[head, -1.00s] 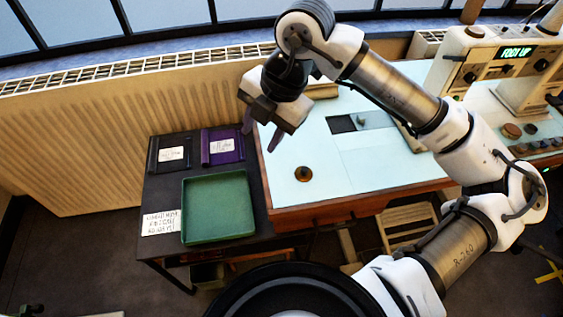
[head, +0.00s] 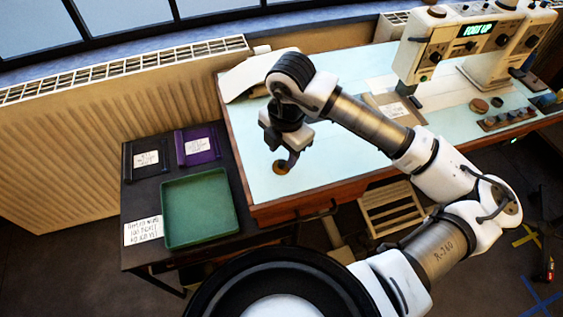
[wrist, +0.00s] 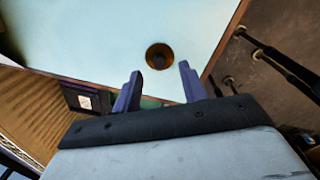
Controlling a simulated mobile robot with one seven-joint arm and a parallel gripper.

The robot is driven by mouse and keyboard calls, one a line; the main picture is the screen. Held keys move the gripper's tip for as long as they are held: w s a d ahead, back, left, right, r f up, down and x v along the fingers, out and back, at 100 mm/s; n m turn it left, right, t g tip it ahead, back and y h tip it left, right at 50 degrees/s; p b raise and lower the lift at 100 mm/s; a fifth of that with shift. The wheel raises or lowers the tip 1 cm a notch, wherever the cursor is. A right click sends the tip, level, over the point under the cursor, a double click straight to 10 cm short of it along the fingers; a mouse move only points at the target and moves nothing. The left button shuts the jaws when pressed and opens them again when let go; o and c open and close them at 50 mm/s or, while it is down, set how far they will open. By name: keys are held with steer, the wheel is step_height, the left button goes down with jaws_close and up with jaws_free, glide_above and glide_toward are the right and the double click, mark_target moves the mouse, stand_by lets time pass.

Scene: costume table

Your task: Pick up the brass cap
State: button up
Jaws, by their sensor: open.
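The brass cap (head: 280,167) is a small round brown-gold piece with a dark centre. It lies on the pale blue table top (head: 262,115) near the front left corner. In the wrist view the brass cap (wrist: 159,57) appears beyond and between my two finger tips, apart from them. My gripper (head: 291,158) is above the table beside the cap, pointing down, and partly overlaps it in the head view. In the wrist view my gripper (wrist: 160,78) has its purple-grey fingers spread with nothing between them.
A dark side table left of the work table holds a green tray (head: 165,244), a purple tray (head: 182,158) and a black tray (head: 129,160), with paper labels. A console (head: 420,55) stands at the back right. The table top around the cap is clear.

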mark_target(282, 161)
steer(key=shift+w+a+f, duration=0.1)
steer(key=shift+w+f, duration=0.05)
steer(key=shift+f, duration=1.75)
jaws_close()
steer(key=shift+r, duration=0.1)
